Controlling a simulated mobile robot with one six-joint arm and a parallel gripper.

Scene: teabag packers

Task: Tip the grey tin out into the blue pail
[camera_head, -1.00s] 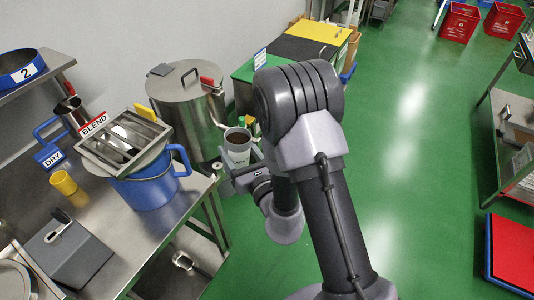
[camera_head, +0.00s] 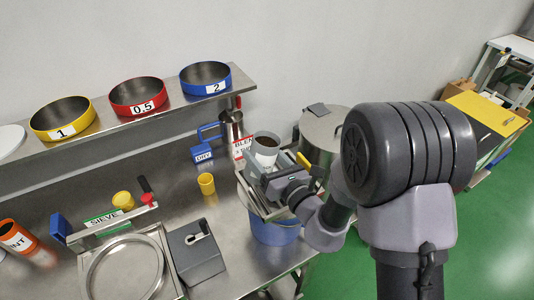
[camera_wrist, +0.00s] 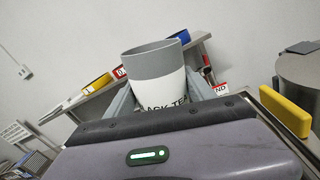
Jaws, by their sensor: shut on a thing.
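The grey tin (camera_head: 265,152) has a grey upper band, a white lower part and dark contents. It is roughly upright in my gripper (camera_head: 266,168). In the wrist view the tin (camera_wrist: 158,68) shows black lettering, partly hidden, that reads like "BLACK TEA". My gripper is shut around its sides. The tin is over or close above this tray; the exact height is hard to tell.
A shelf (camera_head: 170,110) with coloured bowls runs behind. A big steel pot (camera_head: 322,128) stands to the right. A yellow handle (camera_wrist: 285,112) is near my gripper's right.

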